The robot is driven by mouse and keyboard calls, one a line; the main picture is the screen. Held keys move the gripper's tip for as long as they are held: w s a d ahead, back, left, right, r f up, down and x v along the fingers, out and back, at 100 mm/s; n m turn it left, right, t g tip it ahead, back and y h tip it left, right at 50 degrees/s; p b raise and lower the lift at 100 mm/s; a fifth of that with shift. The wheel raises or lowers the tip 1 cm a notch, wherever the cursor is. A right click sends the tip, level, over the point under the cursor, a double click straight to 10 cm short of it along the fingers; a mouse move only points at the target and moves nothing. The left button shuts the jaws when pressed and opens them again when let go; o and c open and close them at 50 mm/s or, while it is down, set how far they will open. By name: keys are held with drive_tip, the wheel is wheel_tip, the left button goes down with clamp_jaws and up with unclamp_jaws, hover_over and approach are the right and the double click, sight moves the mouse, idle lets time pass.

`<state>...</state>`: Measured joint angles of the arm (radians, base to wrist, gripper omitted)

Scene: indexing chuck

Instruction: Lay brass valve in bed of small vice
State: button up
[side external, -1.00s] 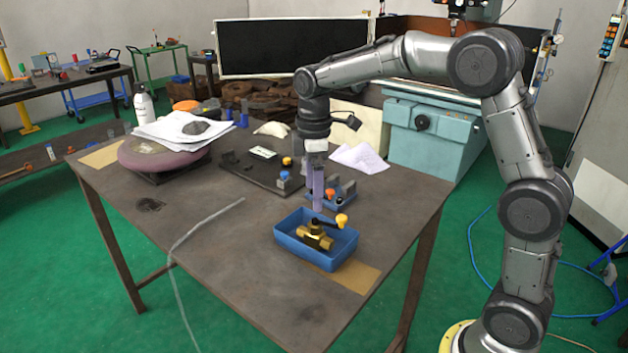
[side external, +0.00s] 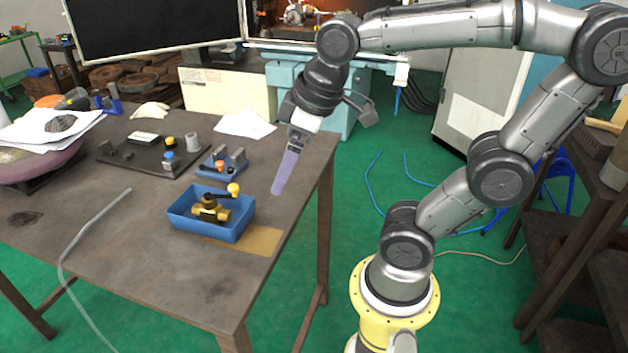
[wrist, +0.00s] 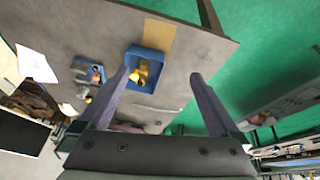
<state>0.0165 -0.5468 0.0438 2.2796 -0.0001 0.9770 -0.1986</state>
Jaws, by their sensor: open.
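The brass valve (side external: 210,209), with a black lever and a yellow knob, lies in a blue tray (side external: 183,222) near the table's right edge. It also shows in the wrist view (wrist: 143,72), inside the tray.
A dark fixture plate (side external: 125,158) with small parts lies left of the vice. White paper (side external: 244,123) lies behind it. A tan patch (side external: 262,240) is beside the tray. The front middle of the table is bare, apart from a grey cable (side external: 95,222).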

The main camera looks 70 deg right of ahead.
drive_tip(key=s+f, duration=0.1)
drive_tip(key=s+m, duration=0.1)
drive_tip(key=s, duration=0.1)
drive_tip(key=s+f+m+t, duration=0.1)
drive_tip(key=s, duration=0.1)
drive_tip(key=shift+a+f, duration=0.2)
drive_tip(key=shift+f, duration=0.15)
drive_tip(key=c, duration=0.4)
